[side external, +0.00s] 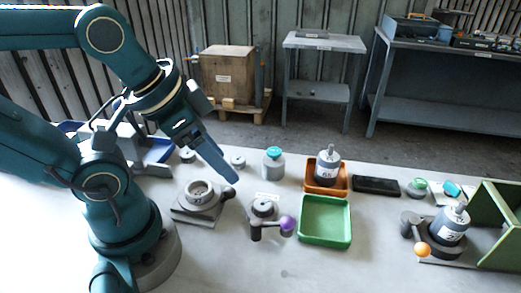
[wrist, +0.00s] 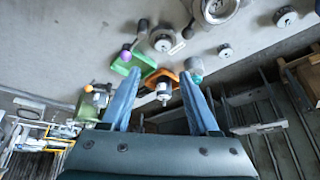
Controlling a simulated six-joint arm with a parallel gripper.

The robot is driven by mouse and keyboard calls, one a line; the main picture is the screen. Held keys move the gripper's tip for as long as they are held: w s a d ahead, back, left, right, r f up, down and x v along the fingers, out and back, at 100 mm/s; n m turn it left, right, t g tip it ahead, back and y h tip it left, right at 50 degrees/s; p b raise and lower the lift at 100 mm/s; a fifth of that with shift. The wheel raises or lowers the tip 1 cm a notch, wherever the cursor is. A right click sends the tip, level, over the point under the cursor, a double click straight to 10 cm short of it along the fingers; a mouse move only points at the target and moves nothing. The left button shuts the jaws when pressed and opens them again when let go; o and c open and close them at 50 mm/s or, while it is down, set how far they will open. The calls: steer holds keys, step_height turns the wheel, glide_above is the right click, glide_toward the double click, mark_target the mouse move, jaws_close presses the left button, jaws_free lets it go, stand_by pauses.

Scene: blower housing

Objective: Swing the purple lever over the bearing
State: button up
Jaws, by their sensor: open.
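The purple lever's ball knob (side external: 288,223) is to the right and front of a small grey clamp fixture, with its dark arm running left to a post; it also shows in the wrist view (wrist: 126,55). A round grey part (side external: 264,207), which looks like the bearing, sits on that fixture behind the arm; it also shows in the wrist view (wrist: 162,40). The lever arm lies beside this part, not across it. My gripper (side external: 229,177) is above the table, up and left of the fixture, apart from the lever. In the wrist view its two blue fingers (wrist: 160,76) are spread and empty.
A green tray (side external: 325,241) lies right of the purple knob, with an orange tray (side external: 340,190) holding a grey part behind it. A grey housing (side external: 198,210) stands left of the fixture. An orange-knobbed lever (side external: 422,249) is far right. The front table is clear.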

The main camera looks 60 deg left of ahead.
step_height(320, 180, up, 2)
steer(key=w+d+m+g, duration=0.1)
steer(key=w+m, duration=0.2)
steer(key=m, duration=0.1)
steer(key=m+g+h, duration=0.1)
steer(key=m+g, duration=0.5)
glide_above(288, 217)
steer(key=w, duration=0.1)
step_height(288, 217, down, 7)
steer(key=shift+a+f, duration=0.25)
steer(key=shift+f, duration=0.6)
steer(key=shift+s+d+f, duration=0.1)
steer(key=shift+s+f, duration=0.1)
steer(key=shift+f, duration=0.85)
steer(key=shift+s+d+f, duration=0.1)
steer(key=shift+s+f, duration=0.1)
steer(key=shift+f, duration=0.8)
jaws_close()
